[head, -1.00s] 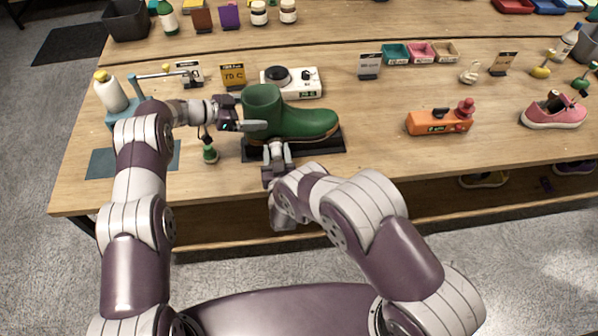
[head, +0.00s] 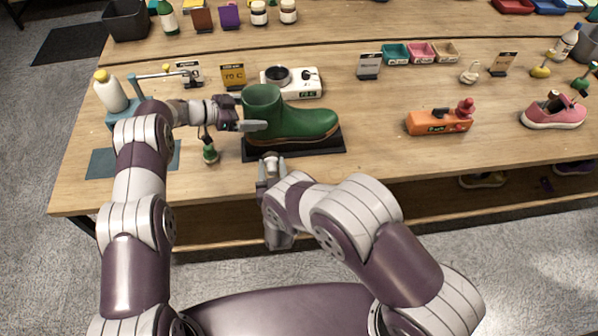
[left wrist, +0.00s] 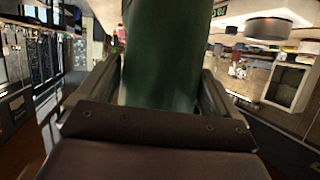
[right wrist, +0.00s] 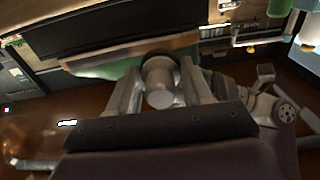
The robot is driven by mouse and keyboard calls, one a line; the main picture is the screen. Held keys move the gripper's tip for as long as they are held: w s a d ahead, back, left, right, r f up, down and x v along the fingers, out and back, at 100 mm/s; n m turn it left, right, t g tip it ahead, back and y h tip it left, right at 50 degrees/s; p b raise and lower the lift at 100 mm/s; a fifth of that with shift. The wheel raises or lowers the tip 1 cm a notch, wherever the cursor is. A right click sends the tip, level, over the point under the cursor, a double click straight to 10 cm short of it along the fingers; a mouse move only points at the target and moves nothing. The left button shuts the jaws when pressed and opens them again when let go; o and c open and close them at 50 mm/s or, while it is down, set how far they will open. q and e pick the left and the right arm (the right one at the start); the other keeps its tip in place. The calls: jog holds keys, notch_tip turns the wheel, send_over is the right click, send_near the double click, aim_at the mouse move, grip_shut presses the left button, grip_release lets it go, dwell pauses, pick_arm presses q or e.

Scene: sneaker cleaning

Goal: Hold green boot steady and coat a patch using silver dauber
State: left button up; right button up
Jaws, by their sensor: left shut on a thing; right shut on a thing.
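The green boot (head: 290,122) stands upright on a black mat (head: 320,146), toe to the right. My left gripper (head: 250,125) is shut on the boot's shaft near the heel. In the left wrist view the green shaft (left wrist: 160,70) fills the space between the fingers. My right gripper (head: 268,172) is in front of the mat, apart from the boot. It is shut on the silver dauber (right wrist: 160,80), a grey rounded piece between its fingers in the right wrist view. In the head view the dauber (head: 270,157) is small and its tip is hard to make out.
A small green-bottomed tool (head: 210,153) stands left of the mat. A white device with a round dark top (head: 292,82) is behind the boot. An orange device (head: 438,122) and a pink sneaker (head: 553,112) are farther right. The table between mat and orange device is clear.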

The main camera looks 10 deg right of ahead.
jog(key=s+d, duration=0.4)
jog(key=d, duration=0.4)
jog(key=shift+a, duration=0.1)
dwell(0.3)
pick_arm(q)
jog(key=o, duration=1.1)
jog(key=shift+c, duration=0.2)
jog(key=v, duration=1.2)
